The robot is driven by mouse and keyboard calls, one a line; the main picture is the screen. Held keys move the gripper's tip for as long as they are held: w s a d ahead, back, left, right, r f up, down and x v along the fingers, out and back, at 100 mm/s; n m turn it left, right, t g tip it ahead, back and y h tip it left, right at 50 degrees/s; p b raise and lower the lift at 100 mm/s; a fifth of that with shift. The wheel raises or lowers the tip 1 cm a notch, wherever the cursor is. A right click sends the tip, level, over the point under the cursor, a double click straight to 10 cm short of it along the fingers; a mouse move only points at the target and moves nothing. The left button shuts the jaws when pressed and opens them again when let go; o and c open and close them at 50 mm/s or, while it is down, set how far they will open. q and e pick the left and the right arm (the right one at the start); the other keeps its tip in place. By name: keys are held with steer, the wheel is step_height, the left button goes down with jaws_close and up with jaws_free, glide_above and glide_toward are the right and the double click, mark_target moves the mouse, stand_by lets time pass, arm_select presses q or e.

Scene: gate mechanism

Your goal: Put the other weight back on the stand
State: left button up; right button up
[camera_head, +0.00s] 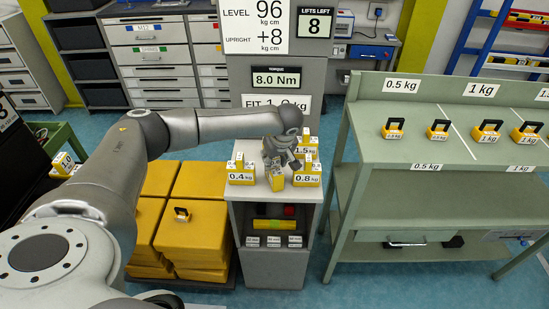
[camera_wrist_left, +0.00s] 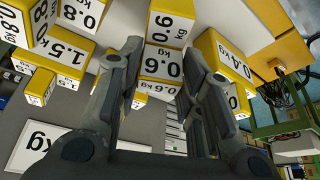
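My left gripper (camera_head: 277,158) reaches down over the grey stand (camera_head: 276,258). A yellow 0.6 kg weight (camera_head: 276,182) is right under it, between the 0.4 kg weight (camera_head: 241,177) and the 0.8 kg weight (camera_head: 307,178). In the left wrist view the two fingers (camera_wrist_left: 162,70) are apart, with a 0.6 kg weight (camera_wrist_left: 166,52) showing between them. I cannot tell whether they grip it or whether it rests on the stand. A 1.5 kg weight (camera_head: 305,151) is behind, partly hidden by the gripper. My right gripper is not in view.
A green shelf unit (camera_head: 430,167) on the right carries several small yellow weights with black handles. A sign panel (camera_head: 275,60) stands behind. Floor shows between stand and shelf.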

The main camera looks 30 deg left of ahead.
arm_select(q)
steer(key=o, duration=0.4)
steer(key=shift+o, duration=0.2)
steer(key=shift+r, duration=0.15)
